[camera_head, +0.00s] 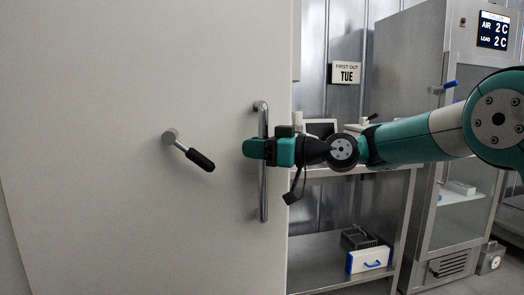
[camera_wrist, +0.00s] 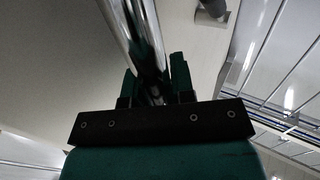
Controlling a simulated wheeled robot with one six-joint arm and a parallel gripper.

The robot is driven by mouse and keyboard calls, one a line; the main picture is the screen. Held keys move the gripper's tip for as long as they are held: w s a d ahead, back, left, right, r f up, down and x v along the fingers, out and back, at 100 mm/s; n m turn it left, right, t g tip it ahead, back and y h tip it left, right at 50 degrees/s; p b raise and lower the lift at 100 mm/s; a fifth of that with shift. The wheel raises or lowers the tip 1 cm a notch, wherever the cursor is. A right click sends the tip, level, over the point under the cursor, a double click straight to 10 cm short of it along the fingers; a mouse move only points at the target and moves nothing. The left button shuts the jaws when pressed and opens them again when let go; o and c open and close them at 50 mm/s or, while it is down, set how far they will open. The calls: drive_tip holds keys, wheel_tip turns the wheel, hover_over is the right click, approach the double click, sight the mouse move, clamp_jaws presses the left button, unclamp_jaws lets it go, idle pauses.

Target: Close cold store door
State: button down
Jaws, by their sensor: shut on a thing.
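The cold store door (camera_head: 120,70) is a large pale panel filling the left half of the head view. A vertical steel bar handle (camera_head: 263,195) stands near its right edge. My gripper (camera_head: 256,149) is shut on this bar at about its middle. In the wrist view the bar (camera_wrist: 140,35) runs up from between my gripper's fingers (camera_wrist: 155,85). A lever with a black grip (camera_head: 200,159) sits on the door to the left of the bar, apart from my gripper. The door's frame and latch side are not clearly visible.
Right of the door's edge stand a steel shelf unit (camera_head: 335,245) with a white blue-handled box (camera_head: 368,260) low down, and a steel cabinet (camera_head: 440,65) with a temperature display (camera_head: 493,30).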

drive_tip(key=shift+w+d, duration=0.1)
drive_tip(key=shift+d, duration=0.05)
drive_tip(key=c, duration=1.2)
unclamp_jaws()
drive_tip(key=shift+d, duration=0.15)
drive_tip(key=shift+c, duration=0.2)
drive_tip(key=b+v, duration=0.5)
drive_tip(key=v, duration=1.2)
drive_tip(key=shift+r, duration=0.1)
